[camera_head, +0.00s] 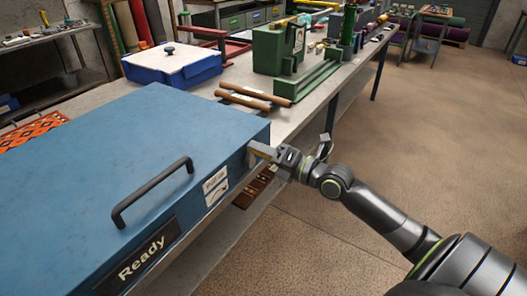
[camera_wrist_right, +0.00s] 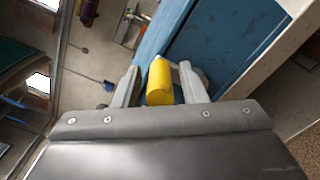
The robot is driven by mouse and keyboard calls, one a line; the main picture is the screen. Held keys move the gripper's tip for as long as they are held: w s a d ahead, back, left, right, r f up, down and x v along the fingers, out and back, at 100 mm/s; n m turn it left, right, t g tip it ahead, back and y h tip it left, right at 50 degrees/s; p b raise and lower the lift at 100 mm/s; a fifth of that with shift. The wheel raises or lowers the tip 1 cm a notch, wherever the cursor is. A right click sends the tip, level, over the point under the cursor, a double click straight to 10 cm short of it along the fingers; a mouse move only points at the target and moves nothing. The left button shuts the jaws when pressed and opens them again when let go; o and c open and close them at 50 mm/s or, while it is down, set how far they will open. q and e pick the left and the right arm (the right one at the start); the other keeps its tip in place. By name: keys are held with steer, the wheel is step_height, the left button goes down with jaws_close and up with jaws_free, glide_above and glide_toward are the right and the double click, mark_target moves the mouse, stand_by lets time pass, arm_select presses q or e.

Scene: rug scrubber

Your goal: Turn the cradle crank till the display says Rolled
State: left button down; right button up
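A large blue box (camera_head: 150,150) with a black handle on top stands on the bench. Its front display (camera_head: 142,262) reads "Ready". My right gripper (camera_head: 262,152) is at the right end of the box. In the right wrist view, a yellow cylindrical grip (camera_wrist_right: 159,82), which looks like the crank's handle, lies between the two fingers of my right gripper (camera_wrist_right: 161,78). Narrow gaps show on both sides of it, so the fingers look open around it. The rest of the crank is mostly hidden. My left gripper is not in view.
Brown rollers (camera_head: 250,98) lie on the bench behind the box. A green machine (camera_head: 290,65) and a blue-and-white box (camera_head: 172,63) stand farther back. An orange patterned rug (camera_head: 30,131) shows at the left. The floor at the right is clear.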

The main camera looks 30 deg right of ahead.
jaws_close()
steer(key=shift+f, duration=0.1)
